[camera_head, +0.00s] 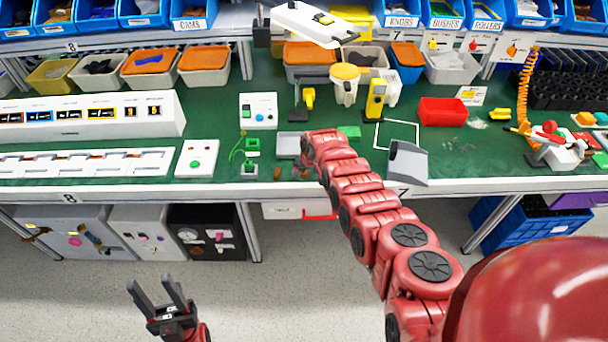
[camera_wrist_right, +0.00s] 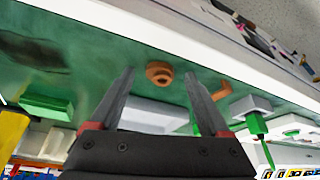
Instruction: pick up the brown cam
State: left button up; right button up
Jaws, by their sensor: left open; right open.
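In the right wrist view, a small round, stepped brown piece (camera_wrist_right: 160,74), which looks like the brown cam, lies on the green table top. A second brown piece (camera_wrist_right: 222,90), bent like a lever, lies to its right. My right gripper (camera_wrist_right: 160,77) is open, and the round piece shows between its fingertips; I cannot tell how far above the table they are. In the head view, small brown pieces (camera_head: 305,174) lie near the table's front edge, and my right arm hides most of the right gripper. My left gripper (camera_head: 152,281) is open and empty, over the floor before the table.
A grey plate (camera_head: 288,146) and green blocks (camera_head: 252,153) are close by. A white box with a green button (camera_head: 197,158) stands to the left. A grey scoop-like piece (camera_head: 408,162) is to the right. The table's front edge (camera_head: 130,191) is near the brown pieces.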

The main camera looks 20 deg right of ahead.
grip_shut()
dwell(0.5)
jog(key=shift+r, duration=0.1)
